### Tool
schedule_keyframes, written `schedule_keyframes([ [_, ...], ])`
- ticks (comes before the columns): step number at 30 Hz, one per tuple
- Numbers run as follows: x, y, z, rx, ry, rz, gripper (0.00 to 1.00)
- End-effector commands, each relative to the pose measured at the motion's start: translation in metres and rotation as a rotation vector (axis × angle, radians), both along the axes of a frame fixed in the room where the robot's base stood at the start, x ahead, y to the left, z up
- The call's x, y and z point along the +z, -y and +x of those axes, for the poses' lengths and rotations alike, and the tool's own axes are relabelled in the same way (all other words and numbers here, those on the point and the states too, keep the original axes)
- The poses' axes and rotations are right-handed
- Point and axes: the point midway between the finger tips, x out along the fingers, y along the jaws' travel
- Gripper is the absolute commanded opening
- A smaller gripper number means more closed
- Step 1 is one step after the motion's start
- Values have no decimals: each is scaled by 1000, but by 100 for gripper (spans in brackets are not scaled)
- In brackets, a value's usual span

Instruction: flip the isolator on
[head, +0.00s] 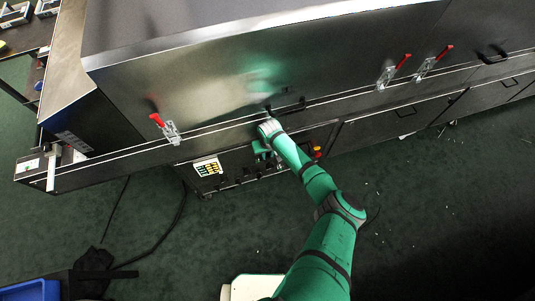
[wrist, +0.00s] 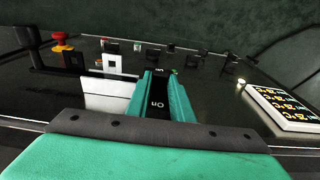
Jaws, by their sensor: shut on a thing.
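My gripper (wrist: 160,92) shows its two green fingers in the wrist view, one on each side of a narrow black piece. This black piece, the isolator (wrist: 158,92), bears small white lettering that reads like "on". The fingers are shut on it. Its far end and its exact position are hard to make out between the fingers. In the head view my gripper (head: 261,148) is at the control panel under the dryer's edge, and the arm hides the isolator.
A red mushroom button (wrist: 62,42) on a yellow base stands at the panel's left in the wrist view. A lit temperature display (wrist: 284,107) is at the right. Several small switches line the panel. Red-handled clamps (head: 165,128) sit on the dryer's hood above.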

Motion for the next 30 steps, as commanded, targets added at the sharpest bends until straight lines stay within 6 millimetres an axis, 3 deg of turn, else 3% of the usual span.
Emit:
schedule_keyframes([
  [5,-1,-1,-1,0,0,1,0],
  [6,-1,-1,-1,0,0,1,23],
  [8,-1,-1,-1,0,0,1,37],
  [9,-1,0,-1,0,0,1,39],
  [30,-3,2,-4,-4,77,26,39],
])
